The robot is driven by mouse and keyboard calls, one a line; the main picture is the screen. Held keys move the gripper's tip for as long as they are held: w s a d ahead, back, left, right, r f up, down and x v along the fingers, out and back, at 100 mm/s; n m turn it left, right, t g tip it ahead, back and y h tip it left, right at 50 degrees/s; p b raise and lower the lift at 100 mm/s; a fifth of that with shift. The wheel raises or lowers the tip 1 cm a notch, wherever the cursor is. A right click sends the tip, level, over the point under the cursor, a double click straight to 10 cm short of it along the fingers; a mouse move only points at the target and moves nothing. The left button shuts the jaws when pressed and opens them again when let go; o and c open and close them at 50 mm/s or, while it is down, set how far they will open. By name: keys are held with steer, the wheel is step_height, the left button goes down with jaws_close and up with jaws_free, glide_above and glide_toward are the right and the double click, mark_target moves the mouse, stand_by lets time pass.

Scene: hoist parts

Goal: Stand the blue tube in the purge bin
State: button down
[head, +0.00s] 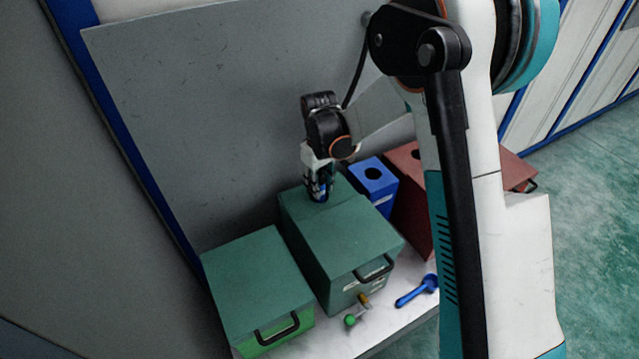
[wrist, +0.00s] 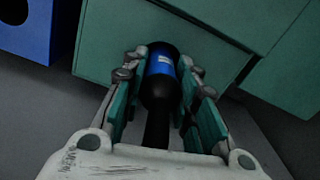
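The blue tube (wrist: 160,75), a dark bottle-like piece with a blue band, lies between the fingers of my gripper (wrist: 162,62) in the wrist view. The fingers close in on both its sides, and its narrow black neck points toward my palm. In the head view my gripper (head: 318,192) points down over the rear of the larger dark green box; only a bit of blue shows there. I cannot tell whether the tube touches the lid. No bin is clearly marked as the purge bin; a blue bin (head: 374,186) with a round hole in its top stands right of my gripper.
A larger green box (head: 340,238) and a lower green box (head: 257,282) stand on the pale bench. A red box (head: 408,170) with a hole is partly behind my arm. A blue spoon-like tool (head: 415,292) and a green-knobbed part (head: 351,320) lie in front.

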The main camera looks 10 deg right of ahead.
step_height(320, 180, up, 14)
steer(key=p, duration=0.8)
stand_by(0.5)
stand_by(0.4)
